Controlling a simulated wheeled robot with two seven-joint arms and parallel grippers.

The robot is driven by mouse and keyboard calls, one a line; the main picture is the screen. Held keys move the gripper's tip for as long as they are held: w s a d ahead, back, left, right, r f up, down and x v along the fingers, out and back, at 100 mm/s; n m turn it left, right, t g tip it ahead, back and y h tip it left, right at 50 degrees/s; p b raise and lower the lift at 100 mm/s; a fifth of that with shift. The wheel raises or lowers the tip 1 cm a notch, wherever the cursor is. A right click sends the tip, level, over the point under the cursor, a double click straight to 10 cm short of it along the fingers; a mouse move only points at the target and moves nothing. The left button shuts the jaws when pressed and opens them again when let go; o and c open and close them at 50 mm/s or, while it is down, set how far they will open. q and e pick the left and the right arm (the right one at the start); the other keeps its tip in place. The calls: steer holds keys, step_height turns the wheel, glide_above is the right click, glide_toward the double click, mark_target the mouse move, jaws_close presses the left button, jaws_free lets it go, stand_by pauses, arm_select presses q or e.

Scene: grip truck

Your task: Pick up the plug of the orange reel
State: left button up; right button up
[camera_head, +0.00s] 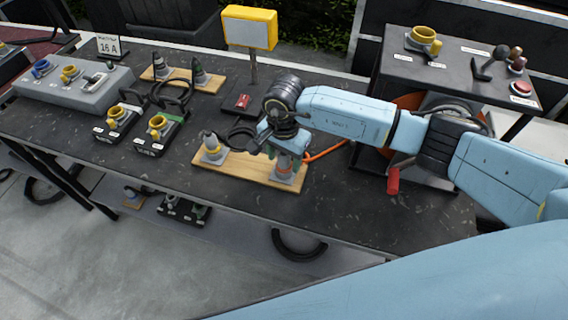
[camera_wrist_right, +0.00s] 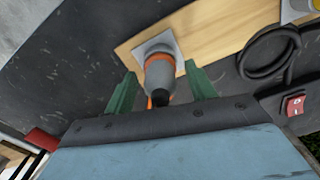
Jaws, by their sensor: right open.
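The orange reel (camera_head: 401,103) stands at the right of the dark table, mostly hidden behind my right arm. Its plug (camera_head: 285,172), grey with an orange band, stands upright in a grey holder at the right end of a wooden board (camera_head: 236,172). An orange cable (camera_head: 327,151) runs from there toward the reel. My right gripper (camera_head: 276,148) is at the plug, partly hiding it. In the right wrist view the open green fingers (camera_wrist_right: 161,86) stand on either side of the plug (camera_wrist_right: 159,72), with gaps visible. My left gripper is not in view.
A grey-and-yellow plug (camera_head: 212,149) with black cable stands at the board's left end. A red switch box (camera_head: 241,101) and a yellow-framed sign (camera_head: 249,28) are behind. Yellow-socket boxes (camera_head: 157,132) stand left. A red handle (camera_head: 393,181) juts out below my forearm. The table's front strip is clear.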

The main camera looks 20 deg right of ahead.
steer(key=c, duration=1)
